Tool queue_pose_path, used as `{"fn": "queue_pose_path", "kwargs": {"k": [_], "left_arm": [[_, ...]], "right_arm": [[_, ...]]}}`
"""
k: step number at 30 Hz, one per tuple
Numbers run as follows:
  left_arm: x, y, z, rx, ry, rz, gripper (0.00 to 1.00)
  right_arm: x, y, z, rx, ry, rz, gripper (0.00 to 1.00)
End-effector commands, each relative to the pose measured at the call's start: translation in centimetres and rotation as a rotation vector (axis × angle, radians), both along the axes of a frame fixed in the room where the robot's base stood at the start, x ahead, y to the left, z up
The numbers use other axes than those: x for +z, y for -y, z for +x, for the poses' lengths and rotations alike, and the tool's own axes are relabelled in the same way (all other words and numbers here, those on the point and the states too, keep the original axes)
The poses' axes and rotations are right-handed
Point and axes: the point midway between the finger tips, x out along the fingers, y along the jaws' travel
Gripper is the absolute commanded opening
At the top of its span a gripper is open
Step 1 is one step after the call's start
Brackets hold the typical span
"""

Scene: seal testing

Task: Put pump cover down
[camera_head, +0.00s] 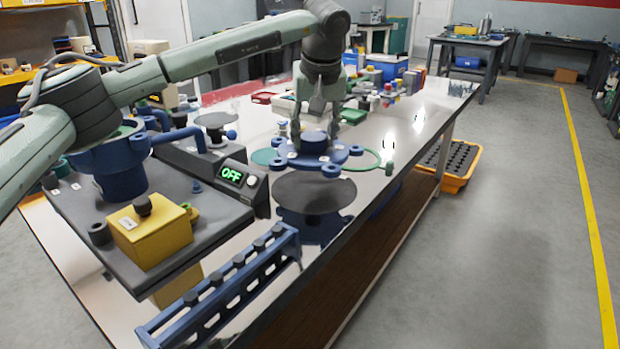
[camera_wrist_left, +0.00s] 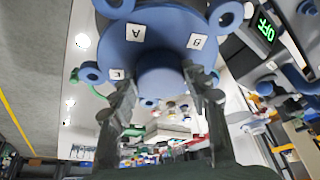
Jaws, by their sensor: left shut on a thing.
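The blue pump cover (camera_head: 335,156) is a flat round plate with lugs around its rim and a raised round knob in the middle. My left gripper (camera_head: 312,133) comes down from above and is shut on that knob. In the left wrist view the fingers (camera_wrist_left: 163,90) grip both sides of the knob, and the cover (camera_wrist_left: 165,27) shows labels A, B and one more. The cover looks roughly level, just behind a round dark plate (camera_head: 314,192) with blue parts beneath. I cannot tell whether the cover touches the table. My right gripper is not in view.
A green ring (camera_head: 386,152) lies right of the cover. A control box reading OFF (camera_head: 238,180) stands left of the dark plate. A blue rack (camera_head: 222,290) and yellow block (camera_head: 150,236) are nearer. The white tabletop (camera_head: 425,120) is clear to the right.

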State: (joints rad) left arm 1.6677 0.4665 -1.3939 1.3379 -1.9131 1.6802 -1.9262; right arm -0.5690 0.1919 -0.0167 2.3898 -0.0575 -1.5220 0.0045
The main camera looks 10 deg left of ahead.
Motion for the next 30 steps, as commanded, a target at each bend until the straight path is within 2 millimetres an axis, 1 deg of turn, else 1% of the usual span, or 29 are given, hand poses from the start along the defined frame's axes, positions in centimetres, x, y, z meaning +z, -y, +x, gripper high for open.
{"fn": "queue_pose_path", "kwargs": {"k": [1, 3, 6, 11, 18, 27, 28, 30], "left_arm": [[-0.9, 0.0, 0.0, -0.001, -0.001, 0.000, 0.00], [-2.2, 0.0, 0.0, 0.000, -0.001, -0.001, 0.00], [-3.8, 0.0, 0.0, -0.001, 0.001, -0.002, 0.00], [-5.1, 0.0, 0.0, -0.001, 0.002, -0.001, 0.00], [-8.1, 0.0, 0.0, 0.000, 0.001, -0.002, 0.00], [-8.4, 0.0, 0.0, 0.000, 0.003, -0.002, 0.00], [-8.6, 0.0, -0.1, 0.000, -0.002, -0.001, 0.47], [-8.6, 0.0, -0.1, 0.000, -0.002, -0.001, 0.56]], "right_arm": [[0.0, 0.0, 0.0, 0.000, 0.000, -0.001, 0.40], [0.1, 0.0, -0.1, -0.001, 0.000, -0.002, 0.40], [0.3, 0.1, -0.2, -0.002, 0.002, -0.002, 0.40], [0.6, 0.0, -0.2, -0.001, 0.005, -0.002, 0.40], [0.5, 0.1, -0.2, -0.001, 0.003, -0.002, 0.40], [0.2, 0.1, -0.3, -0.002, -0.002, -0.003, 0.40], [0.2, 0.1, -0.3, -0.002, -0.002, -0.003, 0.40], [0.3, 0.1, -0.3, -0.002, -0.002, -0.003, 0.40]]}}
